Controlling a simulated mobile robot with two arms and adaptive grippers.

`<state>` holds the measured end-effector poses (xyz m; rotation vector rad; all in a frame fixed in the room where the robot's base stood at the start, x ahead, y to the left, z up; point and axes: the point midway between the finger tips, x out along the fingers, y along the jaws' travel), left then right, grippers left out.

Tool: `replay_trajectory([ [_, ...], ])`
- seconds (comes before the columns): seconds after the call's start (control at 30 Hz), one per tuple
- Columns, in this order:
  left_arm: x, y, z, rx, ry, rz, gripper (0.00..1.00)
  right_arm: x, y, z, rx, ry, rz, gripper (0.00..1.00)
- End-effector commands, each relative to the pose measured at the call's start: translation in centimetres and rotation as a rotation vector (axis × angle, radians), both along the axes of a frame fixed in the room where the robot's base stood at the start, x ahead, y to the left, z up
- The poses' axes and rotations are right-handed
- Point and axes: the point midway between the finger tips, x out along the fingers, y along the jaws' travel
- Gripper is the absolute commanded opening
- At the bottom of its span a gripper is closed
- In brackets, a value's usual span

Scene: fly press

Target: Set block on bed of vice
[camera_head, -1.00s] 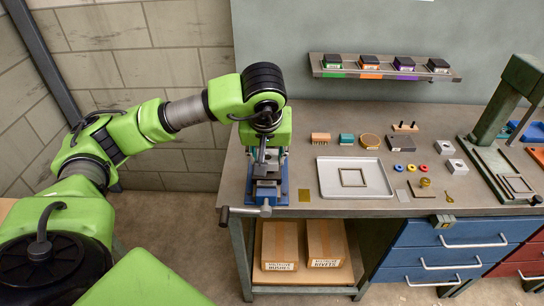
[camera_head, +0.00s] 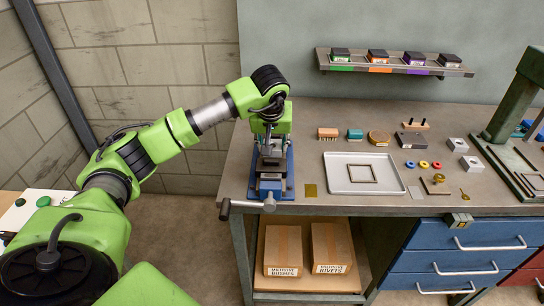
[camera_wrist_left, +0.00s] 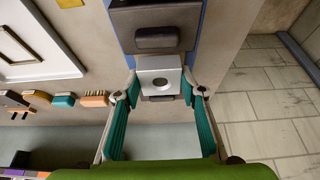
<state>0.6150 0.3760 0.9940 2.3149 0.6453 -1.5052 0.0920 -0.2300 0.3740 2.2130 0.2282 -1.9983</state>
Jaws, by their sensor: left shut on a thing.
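The blue and grey vice (camera_head: 270,187) stands at the left front of the bench, its handle bar over the front edge. My left gripper (camera_head: 269,150) points down over the rear part of the vice. In the left wrist view, its teal fingers (camera_wrist_left: 160,92) are shut on a silver block (camera_wrist_left: 160,82) with a round hole in its top. The block is between the fingertips, in line with the vice jaws (camera_wrist_left: 155,38). I cannot tell whether it touches the bed. The head view mostly hides the block behind the gripper. My right gripper is not in view.
A pale tray (camera_head: 364,186) holding a square frame lies right of the vice. Two similar silver blocks (camera_head: 458,145) (camera_head: 471,163) stand farther right, near small coloured rings. The green press (camera_head: 512,100) is at the right.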

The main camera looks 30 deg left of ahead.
Motion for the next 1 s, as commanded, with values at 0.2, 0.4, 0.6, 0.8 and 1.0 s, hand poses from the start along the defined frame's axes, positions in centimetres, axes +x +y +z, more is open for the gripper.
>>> replay_trajectory([
  [0.2, -0.7, -0.2, -2.6, -0.003, 0.035, -0.002, 0.00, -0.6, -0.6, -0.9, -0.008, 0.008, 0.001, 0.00],
  [0.4, -0.7, -0.2, -2.6, -0.002, 0.034, -0.002, 0.54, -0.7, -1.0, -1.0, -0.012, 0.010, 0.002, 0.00],
  [0.6, -0.6, -0.2, -2.3, -0.001, 0.027, -0.001, 0.54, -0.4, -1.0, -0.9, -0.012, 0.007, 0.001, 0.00],
  [0.8, -0.5, -0.2, -2.1, -0.001, 0.023, -0.001, 0.54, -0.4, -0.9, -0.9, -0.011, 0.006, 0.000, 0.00],
  [1.0, -1.0, -0.6, -0.1, 0.000, 0.017, -0.003, 0.54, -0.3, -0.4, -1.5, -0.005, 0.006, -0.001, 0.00],
])
